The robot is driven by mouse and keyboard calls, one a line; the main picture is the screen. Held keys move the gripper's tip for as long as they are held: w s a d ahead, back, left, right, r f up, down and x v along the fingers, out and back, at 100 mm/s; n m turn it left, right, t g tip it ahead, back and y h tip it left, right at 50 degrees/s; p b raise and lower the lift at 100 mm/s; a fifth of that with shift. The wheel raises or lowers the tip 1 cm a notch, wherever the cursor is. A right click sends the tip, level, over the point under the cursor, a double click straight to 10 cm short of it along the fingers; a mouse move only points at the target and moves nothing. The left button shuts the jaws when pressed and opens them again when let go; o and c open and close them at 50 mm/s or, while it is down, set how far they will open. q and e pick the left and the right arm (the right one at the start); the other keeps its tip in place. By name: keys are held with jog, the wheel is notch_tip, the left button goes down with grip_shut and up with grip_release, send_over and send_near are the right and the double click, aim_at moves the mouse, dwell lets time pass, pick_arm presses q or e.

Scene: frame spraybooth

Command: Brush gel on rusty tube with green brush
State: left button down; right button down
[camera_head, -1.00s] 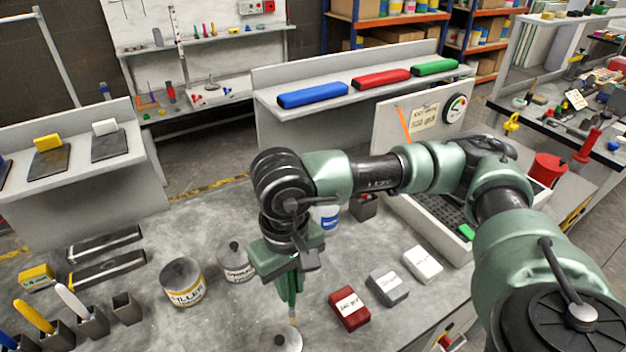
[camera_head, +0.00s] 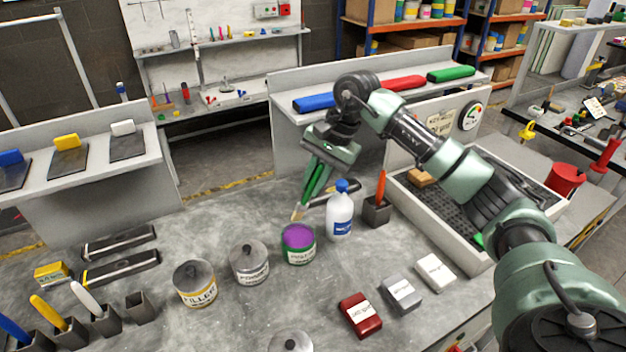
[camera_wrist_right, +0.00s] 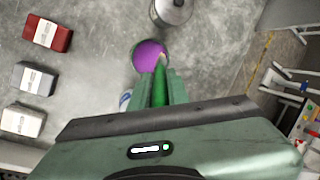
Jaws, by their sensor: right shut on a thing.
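My right gripper (camera_head: 314,182) is shut on the green brush (camera_head: 319,176), whose pale bristles point down and left. In the head view the bristles are just above and behind the open can of purple gel (camera_head: 298,238). In the right wrist view the green brush (camera_wrist_right: 160,85) overlaps the purple gel (camera_wrist_right: 147,54); contact cannot be told. A dark tube (camera_head: 318,197) lies behind the blue-capped bottle (camera_head: 340,212), partly hidden by the brush and bottle. I cannot make out rust on it. My left gripper is out of view.
Lidded cans (camera_head: 249,264) stand left of the gel can. Labelled red (camera_head: 360,315), grey and white blocks lie in front. Dark bars (camera_head: 120,267) and brush holders (camera_head: 141,308), one empty, are at left. A cup with an orange tool (camera_head: 377,211) stands right of the bottle.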

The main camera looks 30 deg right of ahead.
jog(key=shift+f+b, duration=1.3)
jog(key=shift+f, duration=1.5)
jog(key=shift+f+b, duration=0.6)
jog(key=shift+b, duration=0.1)
dwell(0.3)
jog(key=shift+r+p, duration=2)
jog(key=shift+r, duration=1.6)
